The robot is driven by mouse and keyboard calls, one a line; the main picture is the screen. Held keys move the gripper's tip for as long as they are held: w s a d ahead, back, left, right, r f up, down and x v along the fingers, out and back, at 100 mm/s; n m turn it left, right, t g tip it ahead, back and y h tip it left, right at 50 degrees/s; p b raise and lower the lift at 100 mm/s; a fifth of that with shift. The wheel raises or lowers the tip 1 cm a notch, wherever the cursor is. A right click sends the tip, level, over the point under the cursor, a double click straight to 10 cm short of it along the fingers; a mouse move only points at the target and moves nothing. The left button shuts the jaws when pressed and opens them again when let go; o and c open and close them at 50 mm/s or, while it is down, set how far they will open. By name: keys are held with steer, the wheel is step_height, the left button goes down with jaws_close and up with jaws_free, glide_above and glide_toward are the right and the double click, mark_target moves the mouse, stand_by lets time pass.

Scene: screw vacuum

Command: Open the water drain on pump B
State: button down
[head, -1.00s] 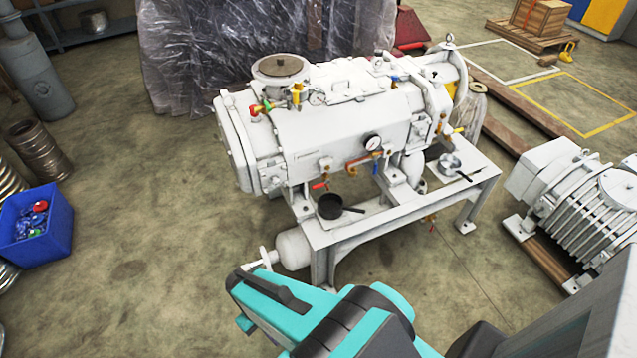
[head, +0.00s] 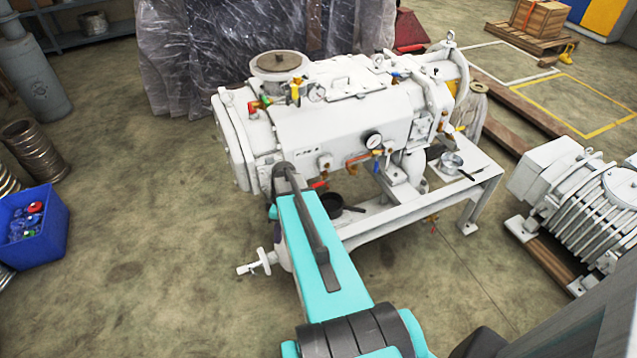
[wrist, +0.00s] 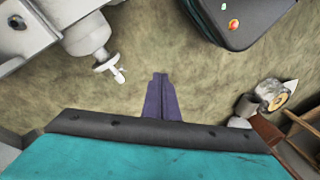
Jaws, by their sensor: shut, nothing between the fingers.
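The white pump (head: 340,118) stands on a white frame in the head view; I cannot read a letter on it. A red-handled valve (head: 318,184) sits low on its near side, above a black pan (head: 330,202) partly hidden by my arm. Another small red-handled valve (head: 433,227) hangs under the frame. My gripper (wrist: 160,76) is shut and empty, apart from the handle.
A blue bin (head: 35,228) of small parts stands on the floor at left. A second white machine (head: 600,225) stands at right. Plastic-wrapped goods (head: 240,40) stand behind the pump.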

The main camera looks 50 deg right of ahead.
steer(key=d+r+n+t+b, duration=0.1)
steer(key=d+r+n, duration=0.1)
steer(key=d+r, duration=0.4)
steer(key=d+r+n+t+b, duration=0.1)
steer(key=d+r, duration=0.5)
steer(key=d, duration=0.6)
steer(key=s+d+r+n+t+h, duration=0.1)
steer(key=d+r+n+t, duration=0.1)
steer(key=d+r, duration=0.4)
steer(key=d+n, duration=0.1)
steer(key=d, duration=0.2)
steer(key=shift+b, duration=0.4)
steer(key=shift+f, duration=0.15)
steer(key=p, duration=0.3)
glide_above(317, 185)
steer(key=s, duration=0.2)
step_height(317, 185, down, 11)
steer(key=shift+w+d+f, duration=0.35)
steer(key=shift+d+f, duration=0.1)
steer(key=shift+f, duration=0.25)
